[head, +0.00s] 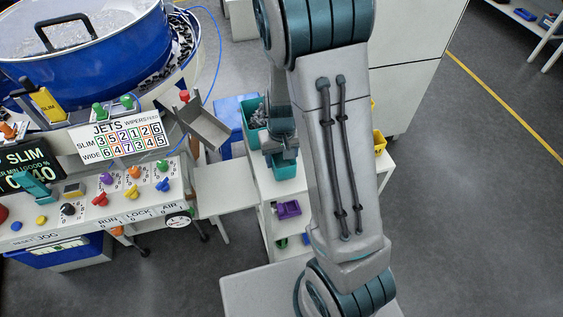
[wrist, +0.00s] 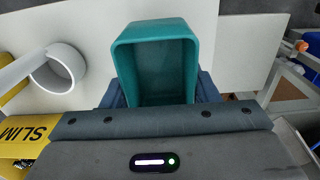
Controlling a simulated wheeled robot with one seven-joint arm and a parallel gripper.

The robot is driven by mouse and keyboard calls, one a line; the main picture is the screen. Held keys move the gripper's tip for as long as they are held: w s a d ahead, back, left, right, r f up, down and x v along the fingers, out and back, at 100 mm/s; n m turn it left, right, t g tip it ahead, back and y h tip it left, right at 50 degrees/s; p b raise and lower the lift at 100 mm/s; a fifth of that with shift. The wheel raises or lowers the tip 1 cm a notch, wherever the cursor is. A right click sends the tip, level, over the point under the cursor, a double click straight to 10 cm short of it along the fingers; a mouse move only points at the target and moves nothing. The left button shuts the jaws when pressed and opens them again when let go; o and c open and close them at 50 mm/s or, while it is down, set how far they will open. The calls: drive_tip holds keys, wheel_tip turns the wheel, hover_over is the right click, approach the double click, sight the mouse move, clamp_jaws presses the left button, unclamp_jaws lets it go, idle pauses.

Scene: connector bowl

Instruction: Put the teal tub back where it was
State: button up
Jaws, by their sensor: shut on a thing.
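The teal tub (wrist: 155,58) is in my gripper (wrist: 156,92), with a blue-grey finger on each side of it in the wrist view. Its inside looks empty. In the head view my gripper (head: 282,145) hangs over the white stand, with the held tub (head: 284,168) below it. I cannot tell whether the tub touches the white top. A second teal tub (head: 253,114), with dark parts in it, stands just behind and left of my gripper.
A white round cup (wrist: 58,70) and a yellow item marked SLIM (wrist: 25,130) are left of the tub. A yellow bin (head: 379,142) is right of my arm. The blue bowl (head: 90,50), metal chute (head: 203,128) and control panel (head: 100,215) stand left.

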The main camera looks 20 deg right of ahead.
sight(281, 165)
drive_tip(key=shift+f, duration=1.45)
drive_tip(key=shift+f, duration=0.15)
drive_tip(key=shift+f, duration=0.15)
drive_tip(key=o, duration=1)
drive_tip(key=shift+r, duration=0.25)
